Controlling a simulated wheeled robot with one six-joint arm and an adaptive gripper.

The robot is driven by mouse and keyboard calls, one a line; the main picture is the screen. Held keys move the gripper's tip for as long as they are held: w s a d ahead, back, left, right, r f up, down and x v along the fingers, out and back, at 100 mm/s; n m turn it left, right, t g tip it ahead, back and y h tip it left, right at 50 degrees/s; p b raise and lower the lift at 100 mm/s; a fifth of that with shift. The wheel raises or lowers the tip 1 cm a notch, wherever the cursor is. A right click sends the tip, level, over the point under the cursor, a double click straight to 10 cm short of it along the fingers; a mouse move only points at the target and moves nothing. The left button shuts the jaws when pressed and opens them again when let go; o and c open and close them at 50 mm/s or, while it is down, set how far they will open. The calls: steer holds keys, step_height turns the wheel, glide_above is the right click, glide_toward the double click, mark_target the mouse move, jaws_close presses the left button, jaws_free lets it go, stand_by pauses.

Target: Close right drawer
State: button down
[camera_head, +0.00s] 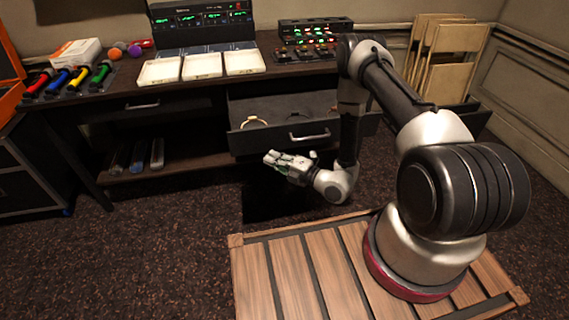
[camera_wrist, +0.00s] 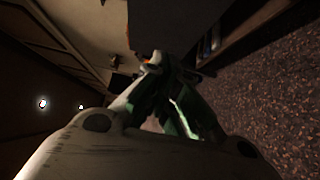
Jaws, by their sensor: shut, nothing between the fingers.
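The right drawer (camera_head: 275,139) is pulled out from under the desk, with its dark front and silver handle (camera_head: 310,137) facing me. Small ring-like items (camera_head: 254,121) lie inside it. My gripper (camera_head: 268,158) is shut and empty, just in front of and below the drawer front, its fingers pointing left. I cannot tell whether it touches the drawer. In the wrist view the fingertips (camera_wrist: 152,64) are together, close to a dark panel edge. My arm hides the right part of the drawer.
The left drawer (camera_head: 142,105) looks shut. Carpet (camera_head: 150,240) is clear at left.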

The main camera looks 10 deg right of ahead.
mark_target(254, 143)
steer(key=w, duration=0.2)
steer(key=w+a, duration=0.1)
steer(key=w, duration=0.2)
steer(key=shift+w+a, duration=0.4)
steer(key=shift+w, duration=0.1)
